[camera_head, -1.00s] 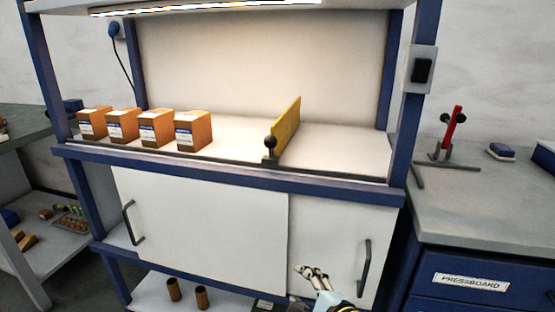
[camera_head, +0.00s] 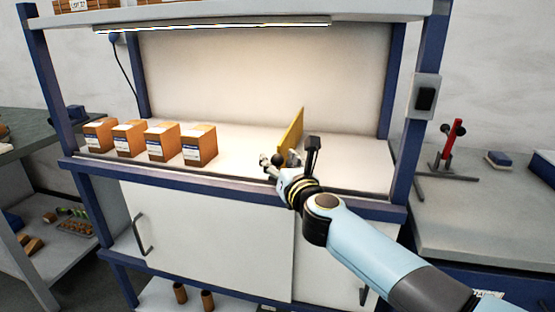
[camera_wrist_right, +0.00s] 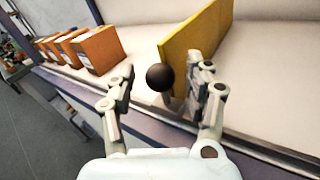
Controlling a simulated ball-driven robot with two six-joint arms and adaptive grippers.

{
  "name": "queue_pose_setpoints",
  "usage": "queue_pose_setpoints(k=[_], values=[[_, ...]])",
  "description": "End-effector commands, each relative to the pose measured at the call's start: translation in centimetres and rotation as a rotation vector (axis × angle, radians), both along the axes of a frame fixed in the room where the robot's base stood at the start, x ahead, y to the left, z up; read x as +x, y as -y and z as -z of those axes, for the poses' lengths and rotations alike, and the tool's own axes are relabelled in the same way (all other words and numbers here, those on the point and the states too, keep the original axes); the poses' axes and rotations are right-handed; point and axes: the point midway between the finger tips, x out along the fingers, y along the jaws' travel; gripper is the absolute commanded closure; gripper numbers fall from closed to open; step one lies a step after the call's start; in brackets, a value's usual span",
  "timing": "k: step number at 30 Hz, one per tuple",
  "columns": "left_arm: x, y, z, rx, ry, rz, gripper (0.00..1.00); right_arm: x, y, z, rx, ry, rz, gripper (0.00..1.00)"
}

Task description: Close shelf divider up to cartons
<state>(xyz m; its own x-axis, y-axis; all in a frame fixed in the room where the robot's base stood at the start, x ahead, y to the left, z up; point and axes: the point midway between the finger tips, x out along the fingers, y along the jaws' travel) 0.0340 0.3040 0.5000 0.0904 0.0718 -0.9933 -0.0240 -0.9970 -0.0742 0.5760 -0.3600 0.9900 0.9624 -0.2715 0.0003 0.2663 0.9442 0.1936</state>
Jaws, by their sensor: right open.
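The yellow shelf divider (camera_head: 291,134) stands upright on the white shelf, right of the cartons. It also shows in the right wrist view (camera_wrist_right: 200,38), with its round black knob (camera_wrist_right: 160,77) at the front end. Several brown cartons (camera_head: 199,146) with white and blue labels stand in a row at the shelf's left; a wide gap separates them from the divider. My right gripper (camera_wrist_right: 163,98) is open, with one finger on each side of the knob; I cannot tell whether either touches it. In the head view the right gripper (camera_head: 275,165) partly hides the divider's front end. My left gripper is not in view.
The shelf's blue front edge (camera_head: 120,173) runs below the cartons. A blue upright (camera_head: 405,140) with a switch box stands right of the divider. A side bench (camera_head: 465,225) holds a red tool. The shelf between cartons and divider is clear.

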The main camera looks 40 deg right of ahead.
Motion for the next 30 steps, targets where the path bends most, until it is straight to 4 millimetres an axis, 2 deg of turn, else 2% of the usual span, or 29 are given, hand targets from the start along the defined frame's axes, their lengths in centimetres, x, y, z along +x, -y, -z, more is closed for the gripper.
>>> queue_pose_setpoints(k=[3,12,24,30], values=[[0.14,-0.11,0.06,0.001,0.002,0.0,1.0,0.93,0.27,0.01,-0.001,0.0,0.0,0.47],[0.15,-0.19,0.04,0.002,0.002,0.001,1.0,1.16,0.34,0.02,-0.002,-0.001,0.0,0.47],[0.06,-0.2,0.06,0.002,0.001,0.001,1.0,1.15,0.31,0.01,-0.001,-0.001,-0.001,0.98],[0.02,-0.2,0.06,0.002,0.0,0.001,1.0,1.15,0.29,-0.01,0.0,-0.001,-0.001,1.0]])
